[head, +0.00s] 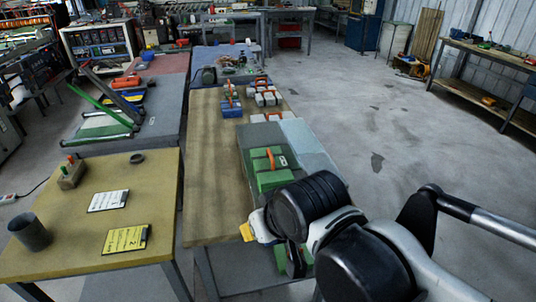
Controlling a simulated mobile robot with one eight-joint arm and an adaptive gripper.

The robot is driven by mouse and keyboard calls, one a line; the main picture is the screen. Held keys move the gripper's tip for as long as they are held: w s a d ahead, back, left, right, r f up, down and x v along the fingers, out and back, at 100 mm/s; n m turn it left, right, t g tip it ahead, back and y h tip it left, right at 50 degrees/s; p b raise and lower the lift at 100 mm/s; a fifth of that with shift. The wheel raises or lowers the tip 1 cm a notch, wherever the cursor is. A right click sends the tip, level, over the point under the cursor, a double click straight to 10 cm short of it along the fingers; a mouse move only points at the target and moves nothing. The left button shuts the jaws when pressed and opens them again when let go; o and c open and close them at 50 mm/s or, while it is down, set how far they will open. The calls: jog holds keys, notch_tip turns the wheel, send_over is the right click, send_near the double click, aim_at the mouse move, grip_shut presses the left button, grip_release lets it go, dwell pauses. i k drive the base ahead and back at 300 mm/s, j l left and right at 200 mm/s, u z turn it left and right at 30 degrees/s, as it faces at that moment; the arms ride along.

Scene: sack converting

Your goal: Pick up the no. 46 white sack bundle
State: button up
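White sack bundles with orange straps (268,97) sit on the long wooden table, beyond the green bundle. Another pale bundle (272,117) lies just nearer, at the far edge of the grey-green mat. Their numbers are too small to read, so I cannot tell which is no. 46. My gripper (292,258) is at the near end of the table, mostly hidden by my own wrist and arm. It is well short of the white bundles. Whether its fingers are open or shut does not show.
A green bundle with an orange strap (270,169) lies on the mat (308,141). Another green item (281,263) shows partly beneath my wrist. A side table (70,235) holds cards and a dark cup.

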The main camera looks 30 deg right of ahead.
aim_at(278, 116)
jog(key=i+l, duration=0.1)
jog(key=l, duration=0.3)
jog(key=i+l, duration=0.1)
jog(key=l, duration=0.35)
jog(key=i+l, duration=0.15)
jog(key=l, duration=0.25)
jog(key=i+l, duration=0.1)
jog(key=l, duration=0.3)
jog(key=i+l, duration=0.1)
jog(key=l, duration=0.3)
jog(key=i+l, duration=0.1)
jog(key=l, duration=0.35)
jog(key=i+l+u, duration=0.1)
jog(key=l, duration=0.3)
jog(key=i+l, duration=0.5)
jog(key=i, duration=0.15)
